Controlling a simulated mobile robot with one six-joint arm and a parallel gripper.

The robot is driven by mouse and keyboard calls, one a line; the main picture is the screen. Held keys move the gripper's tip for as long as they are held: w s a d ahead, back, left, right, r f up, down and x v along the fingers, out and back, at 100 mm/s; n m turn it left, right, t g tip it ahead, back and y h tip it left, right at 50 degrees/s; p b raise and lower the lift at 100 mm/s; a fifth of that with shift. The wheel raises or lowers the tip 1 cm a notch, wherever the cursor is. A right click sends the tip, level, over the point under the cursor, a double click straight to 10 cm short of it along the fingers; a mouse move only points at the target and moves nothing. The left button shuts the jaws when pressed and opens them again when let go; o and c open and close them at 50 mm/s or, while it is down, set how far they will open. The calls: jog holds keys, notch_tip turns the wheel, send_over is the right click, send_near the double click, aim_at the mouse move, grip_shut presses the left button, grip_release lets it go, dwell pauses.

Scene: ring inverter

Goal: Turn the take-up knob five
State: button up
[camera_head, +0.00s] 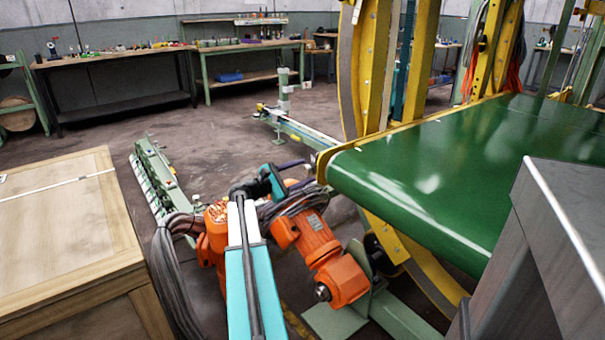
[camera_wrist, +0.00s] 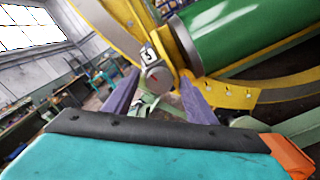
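The take-up knob (camera_wrist: 154,77) is a round grey knob with a small red mark on its face. In the wrist view it sits near the end of the green belt's roller, below a white tag (camera_wrist: 147,55) that seems to read 5. My gripper (camera_wrist: 160,80) is open, with one purple-grey finger on each side of the knob in the picture. Gaps show between the fingers and the knob; I cannot tell how far beyond the fingertips it lies. In the head view my gripper (camera_head: 292,165) is beside the belt's near left corner, and the knob cannot be made out.
The green belt (camera_head: 450,165) and yellow ring frame (camera_head: 365,70) stand close right of my arm. An orange motor (camera_head: 340,280) is below. A wooden crate (camera_head: 65,225) is at left, a grey cabinet (camera_head: 565,230) at right.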

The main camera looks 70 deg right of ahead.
jog(key=p+v, duration=0.1)
jog(key=v, duration=1.2)
jog(key=shift+w+a+p, duration=0.2)
jog(key=shift+a+p, duration=0.15)
jog(key=shift+p, duration=0.05)
jog(key=shift+s, duration=0.1)
